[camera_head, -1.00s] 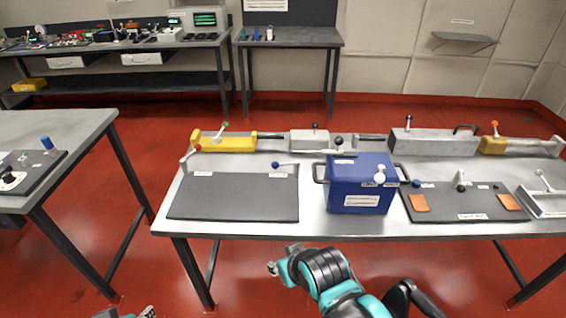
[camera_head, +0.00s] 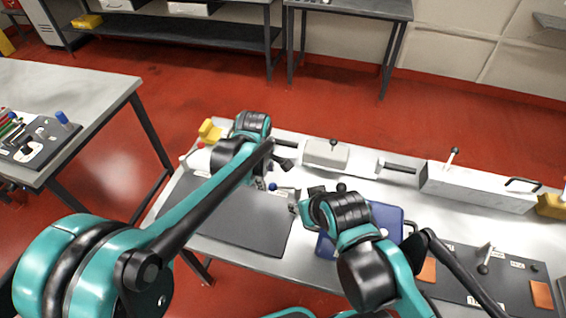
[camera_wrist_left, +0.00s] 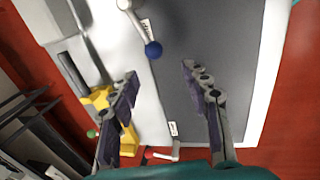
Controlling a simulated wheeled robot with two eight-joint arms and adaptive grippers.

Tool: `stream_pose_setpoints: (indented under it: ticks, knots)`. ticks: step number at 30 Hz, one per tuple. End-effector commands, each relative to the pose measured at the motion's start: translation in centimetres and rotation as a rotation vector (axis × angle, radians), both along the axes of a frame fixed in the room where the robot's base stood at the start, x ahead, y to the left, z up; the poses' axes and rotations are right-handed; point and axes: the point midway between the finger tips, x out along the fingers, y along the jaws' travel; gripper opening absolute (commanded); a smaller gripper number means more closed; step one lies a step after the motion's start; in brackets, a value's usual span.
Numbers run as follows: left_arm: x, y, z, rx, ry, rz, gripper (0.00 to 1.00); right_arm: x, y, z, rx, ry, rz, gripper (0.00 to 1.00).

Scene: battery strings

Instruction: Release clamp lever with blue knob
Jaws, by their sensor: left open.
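The clamp lever's blue knob (camera_head: 272,187) is at the far right corner of the dark panel (camera_head: 235,225). In the left wrist view the blue knob (camera_wrist_left: 153,49) sits at the end of a pale lever (camera_wrist_left: 131,14), beyond my fingertips. My left gripper (camera_wrist_left: 160,77) is open, with nothing between its fingers; in the head view the left gripper (camera_head: 265,182) is close beside the knob, and I cannot tell whether they touch. My right gripper (camera_head: 297,205) is just right of the knob, partly hidden by its wrist; its jaws are unclear.
A blue box (camera_head: 388,214) stands behind my right wrist. Grey blocks (camera_head: 325,155) and a yellow fixture (camera_head: 209,130) line the table's back. Another panel (camera_head: 455,270) with orange pads is at right.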

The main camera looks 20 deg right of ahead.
Motion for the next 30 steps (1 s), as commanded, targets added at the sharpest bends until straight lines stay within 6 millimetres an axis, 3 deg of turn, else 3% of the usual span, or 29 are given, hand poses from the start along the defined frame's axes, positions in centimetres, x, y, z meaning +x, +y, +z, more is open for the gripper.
stream_pose_setpoints:
  ticks: [5,18,30]
  knots:
    - [0.2,-1.3,-1.2,-0.001,0.018,0.036,0.47,0.0,0.0,0.1,0.000,0.000,0.000,0.40]
    - [1.2,-1.9,-7.6,-0.002,0.017,0.036,0.47,0.0,0.0,-2.2,0.000,0.000,0.000,0.40]
    - [1.3,-2.0,-8.2,-0.002,0.017,0.036,0.45,0.0,0.0,-2.3,0.000,0.000,0.000,0.40]
